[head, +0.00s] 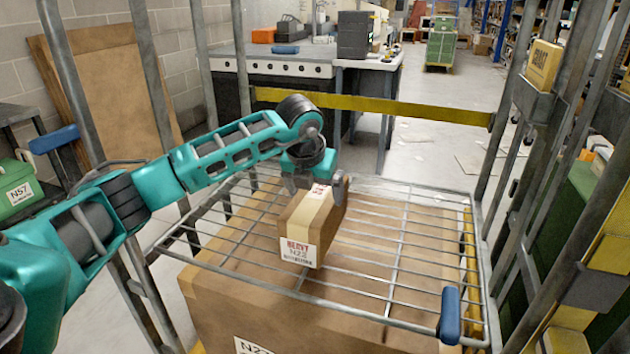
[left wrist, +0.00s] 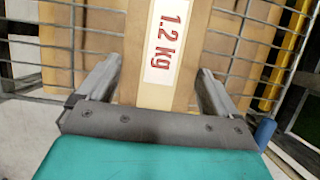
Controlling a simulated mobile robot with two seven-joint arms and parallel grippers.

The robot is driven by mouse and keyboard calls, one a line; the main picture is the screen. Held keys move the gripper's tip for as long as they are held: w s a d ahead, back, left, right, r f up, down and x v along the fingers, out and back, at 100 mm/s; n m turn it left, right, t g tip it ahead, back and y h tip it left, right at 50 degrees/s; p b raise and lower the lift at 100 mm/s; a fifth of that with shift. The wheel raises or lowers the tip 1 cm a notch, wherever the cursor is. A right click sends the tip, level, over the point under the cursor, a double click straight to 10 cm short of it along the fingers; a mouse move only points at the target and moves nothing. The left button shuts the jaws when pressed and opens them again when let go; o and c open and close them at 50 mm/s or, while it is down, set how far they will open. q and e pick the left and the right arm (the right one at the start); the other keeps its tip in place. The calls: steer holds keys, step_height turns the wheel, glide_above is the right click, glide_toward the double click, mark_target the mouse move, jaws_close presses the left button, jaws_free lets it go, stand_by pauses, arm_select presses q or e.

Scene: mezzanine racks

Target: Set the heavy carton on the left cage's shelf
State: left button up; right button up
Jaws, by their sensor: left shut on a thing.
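A small brown carton (head: 311,223) with a pale tape strip and a white label is at the wire shelf (head: 400,240) of the cage. My left gripper (head: 312,182) is shut on it from above and behind. In the left wrist view, the fingers (left wrist: 157,92) stand on either side of the carton (left wrist: 188,50), whose label reads 1.2 kg. The carton looks upright, over the middle of the shelf. I cannot tell whether its underside touches the wires. My right gripper is not in view.
A large carton (head: 300,315) stands below the wire shelf. Cage posts rise on both sides, and a yellow bar (head: 370,104) crosses the back. A blue cap (head: 449,315) sits at the shelf's front right corner. The shelf around the small carton is bare.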

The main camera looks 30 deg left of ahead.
mark_target(314, 200)
arm_select(q)
steer(key=shift+f, duration=1.8)
steer(key=o, duration=1.7)
steer(key=shift+f, duration=0.15)
